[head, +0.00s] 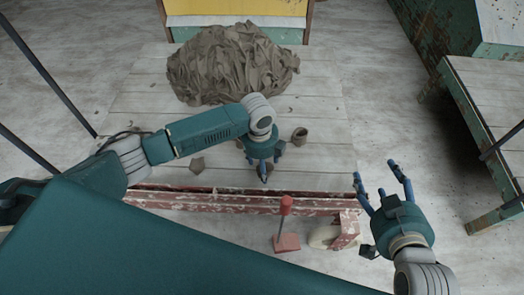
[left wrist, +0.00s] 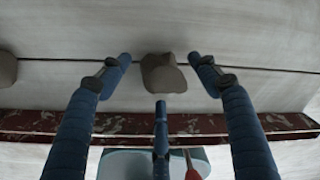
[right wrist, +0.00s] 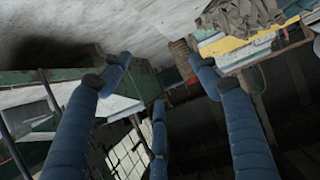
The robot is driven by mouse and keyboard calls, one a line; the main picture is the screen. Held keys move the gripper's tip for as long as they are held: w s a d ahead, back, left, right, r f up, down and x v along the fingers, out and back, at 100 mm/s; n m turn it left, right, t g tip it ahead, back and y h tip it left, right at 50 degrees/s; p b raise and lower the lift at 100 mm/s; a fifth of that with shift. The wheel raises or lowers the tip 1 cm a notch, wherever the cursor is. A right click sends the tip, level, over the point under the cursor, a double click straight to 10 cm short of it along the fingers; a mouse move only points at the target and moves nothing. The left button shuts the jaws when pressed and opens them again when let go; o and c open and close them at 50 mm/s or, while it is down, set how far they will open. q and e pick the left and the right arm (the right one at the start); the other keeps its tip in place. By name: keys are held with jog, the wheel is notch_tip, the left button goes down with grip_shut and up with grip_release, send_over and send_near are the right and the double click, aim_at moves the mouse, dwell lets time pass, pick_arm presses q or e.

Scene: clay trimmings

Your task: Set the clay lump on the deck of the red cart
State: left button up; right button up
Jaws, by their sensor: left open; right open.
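A brown clay lump (left wrist: 162,74) lies on pale planks in the left wrist view, between the spread fingertips of my left gripper (left wrist: 160,78) and apart from them. In the head view my left gripper (head: 264,165) is open, pointing down, and hides most of this lump. Two other small clay lumps (head: 299,136) (head: 197,166) lie to its right and left. A worn red beam (head: 230,203) runs along the near edge of the planks; I cannot tell whether it belongs to the red cart. My right gripper (head: 377,176) is open and empty, right of the beam.
A large heap of clay trimmings (head: 232,62) covers the far planks (head: 325,115). A red-knobbed lever (head: 286,207) stands near the beam. A green-edged planked table (head: 490,90) is at the right. Bare grey floor (head: 385,110) lies between the planks and that table.

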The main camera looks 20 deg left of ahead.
pick_arm(q)
notch_tip(320, 180, up, 5)
jog(key=shift+s+a+r+p, duration=0.1)
jog(key=shift+r+p, duration=0.05)
jog(key=shift+p, duration=0.7)
jog(key=shift+s+a+r+p, duration=0.15)
jog(key=shift+r+p, duration=0.65)
jog(key=shift+r, duration=1.9)
pick_arm(e)
jog(key=s+d+f+g+h, duration=0.1)
jog(key=s+f+g, duration=0.3)
jog(key=s, duration=0.4)
jog(key=s+d+f+g+h, duration=0.1)
jog(key=s+d+f+g, duration=0.3)
jog(key=s, duration=0.4)
jog(key=shift+s+d+f+g, duration=0.3)
jog(key=shift+f+g, duration=0.1)
jog(key=shift+f, duration=0.5)
pick_arm(q)
jog(key=shift+s, duration=0.15)
